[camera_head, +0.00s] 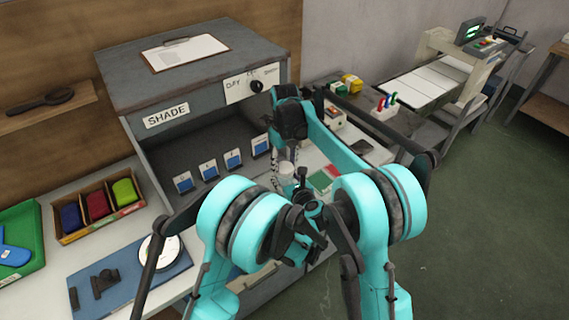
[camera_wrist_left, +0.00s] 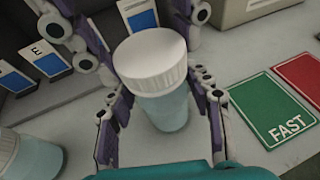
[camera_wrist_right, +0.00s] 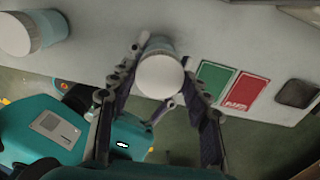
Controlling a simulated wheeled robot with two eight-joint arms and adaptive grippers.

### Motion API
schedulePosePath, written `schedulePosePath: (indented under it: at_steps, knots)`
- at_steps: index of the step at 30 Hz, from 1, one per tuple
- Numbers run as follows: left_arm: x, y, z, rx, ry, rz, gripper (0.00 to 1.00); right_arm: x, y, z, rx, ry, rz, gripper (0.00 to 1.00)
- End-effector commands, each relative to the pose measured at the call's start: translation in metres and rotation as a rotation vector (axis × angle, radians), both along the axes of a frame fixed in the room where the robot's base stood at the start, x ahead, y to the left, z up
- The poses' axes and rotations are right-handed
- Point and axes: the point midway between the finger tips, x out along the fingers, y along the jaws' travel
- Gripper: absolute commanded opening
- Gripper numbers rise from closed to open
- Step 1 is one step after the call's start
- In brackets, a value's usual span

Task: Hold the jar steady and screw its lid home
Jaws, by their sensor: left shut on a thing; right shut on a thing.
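A pale blue jar (camera_wrist_left: 165,108) stands upright on the light counter with a white ribbed lid (camera_wrist_left: 152,62) sitting on its top. Any gap under the lid is too small to tell. My left gripper (camera_wrist_left: 163,100) is shut on the jar's body, one finger on each side. My right gripper (camera_wrist_right: 162,72) is shut on the lid, its fingers flanking it; the lid's flat white top (camera_wrist_right: 160,77) faces that camera. In the head view the jar (camera_head: 286,169) is small and partly hidden by my arms, and my left fingertips are hard to make out.
A second lidded jar (camera_wrist_right: 32,33) stands nearby, also in the left wrist view (camera_wrist_left: 32,157). A green FAST card (camera_wrist_left: 274,108) and a red card (camera_wrist_left: 303,78) lie beside the held jar. The grey SHADE cabinet (camera_head: 195,85) with several blue cards stands behind.

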Motion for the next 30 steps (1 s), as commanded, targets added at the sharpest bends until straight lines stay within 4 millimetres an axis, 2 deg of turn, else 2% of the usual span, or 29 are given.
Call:
schedulePosePath:
  at_steps: [7, 8, 10, 20, 30]
  knots:
    - [0.000, 0.000, -0.001, -0.002, 0.002, 0.000, 0.00, 0.000, 0.000, 0.000, 0.000, 0.000, -0.004, 0.36]
    - [0.000, 0.000, -0.001, -0.002, 0.002, 0.000, 0.00, 0.000, 0.000, 0.000, 0.000, 0.000, -0.004, 0.50]
    - [0.000, 0.000, -0.001, -0.002, 0.002, 0.000, 0.00, 0.000, 0.000, 0.000, 0.000, 0.000, -0.003, 0.69]
    - [0.000, 0.000, -0.001, -0.002, 0.002, 0.000, 0.00, 0.000, 0.000, 0.003, 0.000, 0.000, -0.002, 0.69]
    - [0.000, 0.000, -0.001, -0.002, 0.002, 0.000, 0.00, 0.000, 0.000, 0.042, 0.000, 0.000, -0.002, 0.69]
